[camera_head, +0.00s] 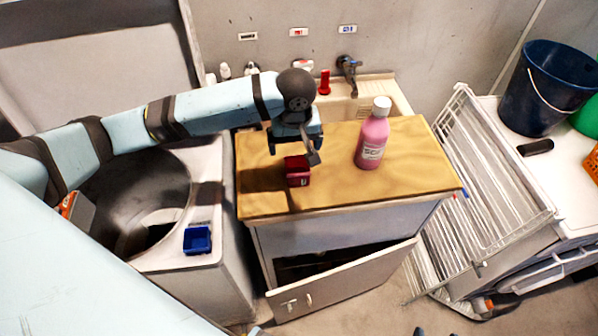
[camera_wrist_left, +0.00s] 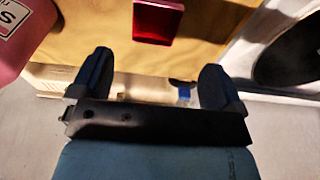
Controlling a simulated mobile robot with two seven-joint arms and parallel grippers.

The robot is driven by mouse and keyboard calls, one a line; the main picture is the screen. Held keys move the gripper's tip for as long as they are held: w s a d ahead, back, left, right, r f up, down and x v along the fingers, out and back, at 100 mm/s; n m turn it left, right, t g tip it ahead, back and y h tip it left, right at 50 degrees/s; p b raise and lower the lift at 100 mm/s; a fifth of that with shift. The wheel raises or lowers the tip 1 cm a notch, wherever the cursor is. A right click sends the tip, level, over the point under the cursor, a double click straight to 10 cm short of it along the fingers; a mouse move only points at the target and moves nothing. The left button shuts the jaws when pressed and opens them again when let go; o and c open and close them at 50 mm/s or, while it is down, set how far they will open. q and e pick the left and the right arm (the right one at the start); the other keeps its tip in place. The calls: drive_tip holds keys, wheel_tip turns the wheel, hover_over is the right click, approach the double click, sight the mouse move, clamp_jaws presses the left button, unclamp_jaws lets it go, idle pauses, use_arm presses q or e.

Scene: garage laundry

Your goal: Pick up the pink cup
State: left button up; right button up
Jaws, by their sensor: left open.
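The pink cup (camera_head: 298,172), a small square dark pink-red cup, stands on the wooden top of the cabinet (camera_head: 400,185). It also shows at the top of the left wrist view (camera_wrist_left: 158,20), cut off by the picture edge. My left gripper (camera_head: 293,151) is open just above and behind the cup in the head view. In the left wrist view its two fingers (camera_wrist_left: 155,82) are spread with nothing between them, and the cup lies past the fingertips. My right gripper is not in view.
A pink bottle (camera_head: 372,140) stands right of the cup. A blue square cup (camera_head: 197,240) sits on the washing machine at left. The sink (camera_head: 390,90) is behind, a drying rack (camera_head: 485,200) at right. A cabinet door (camera_head: 340,280) hangs open below.

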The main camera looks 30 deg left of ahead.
use_arm(q)
hover_over(297, 172)
drive_tip(key=s, duration=0.2)
drive_tip(key=f, duration=0.7)
drive_tip(key=shift+d, duration=0.3)
drive_tip(key=shift+w+d+f+p, duration=0.1)
drive_tip(key=shift+w+f+p, duration=0.1)
drive_tip(key=shift+f, duration=1.15)
drive_tip(key=shift+w+f+p, duration=0.1)
drive_tip(key=shift+f+p, duration=0.1)
drive_tip(key=shift+f, duration=1.1)
drive_tip(key=shift+c, duration=0.4)
drive_tip(key=c, duration=0.9)
